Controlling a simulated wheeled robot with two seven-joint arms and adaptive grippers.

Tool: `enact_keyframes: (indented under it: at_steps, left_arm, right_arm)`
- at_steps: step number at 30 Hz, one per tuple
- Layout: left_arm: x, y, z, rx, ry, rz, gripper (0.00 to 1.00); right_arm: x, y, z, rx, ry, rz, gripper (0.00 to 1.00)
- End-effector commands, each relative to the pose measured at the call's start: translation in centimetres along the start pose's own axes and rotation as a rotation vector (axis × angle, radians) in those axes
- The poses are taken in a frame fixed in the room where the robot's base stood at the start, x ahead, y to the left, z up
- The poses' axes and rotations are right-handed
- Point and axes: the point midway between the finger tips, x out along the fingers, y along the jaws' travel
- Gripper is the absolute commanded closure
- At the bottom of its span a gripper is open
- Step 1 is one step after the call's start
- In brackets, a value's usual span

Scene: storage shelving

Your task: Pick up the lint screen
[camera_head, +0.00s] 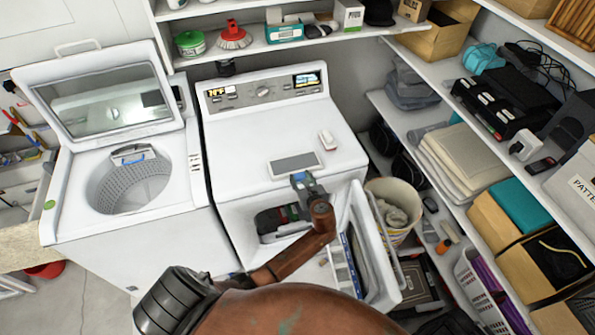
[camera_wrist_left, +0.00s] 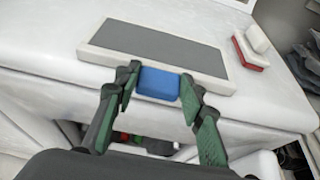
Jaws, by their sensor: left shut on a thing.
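The lint screen (camera_head: 295,163) is a flat grey panel in a white frame at the front of the dryer top. In the left wrist view the lint screen (camera_wrist_left: 155,47) has a blue handle (camera_wrist_left: 158,84) on its near edge. My left gripper (camera_head: 303,182) comes in from the front, with the blue handle between its fingers. In the left wrist view my left gripper's fingertips (camera_wrist_left: 158,82) sit on either side of the handle, shut on it. I cannot tell whether the screen touches the dryer top. My right gripper is not in view.
The white dryer (camera_head: 290,125) has its front door (camera_head: 366,240) open. A small white and red object (camera_head: 327,139) lies on its top. The open-lidded washer (camera_head: 130,185) stands to the left. A bin (camera_head: 397,190) and loaded shelves (camera_head: 455,75) crowd the right.

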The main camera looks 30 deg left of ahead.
Motion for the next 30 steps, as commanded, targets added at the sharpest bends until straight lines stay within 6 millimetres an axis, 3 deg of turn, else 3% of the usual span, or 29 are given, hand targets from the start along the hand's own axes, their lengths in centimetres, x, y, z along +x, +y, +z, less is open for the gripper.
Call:
enact_keyframes:
  at_steps: [5, 10, 18, 24, 30]
  left_arm:
    - [-0.3, -0.1, 0.7, -0.003, -0.002, -0.002, 0.9]
    - [-1.2, -0.1, 3.1, -0.006, -0.004, -0.004, 0.9]
    - [-7.5, 2.9, 7.0, -0.006, -0.001, -0.004, 0.9]
    - [-11.8, 5.6, 7.2, -0.002, 0.002, -0.001, 0.9]
    - [-14.6, 7.2, 7.5, -0.001, 0.0, -0.001, 0.9]
  right_arm:
    - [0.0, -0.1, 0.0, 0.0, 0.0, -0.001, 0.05]
    - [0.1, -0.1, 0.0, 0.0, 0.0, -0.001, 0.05]
    - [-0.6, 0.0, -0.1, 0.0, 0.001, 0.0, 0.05]
    - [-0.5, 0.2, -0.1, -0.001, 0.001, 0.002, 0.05]
    - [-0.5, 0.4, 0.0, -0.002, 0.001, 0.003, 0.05]
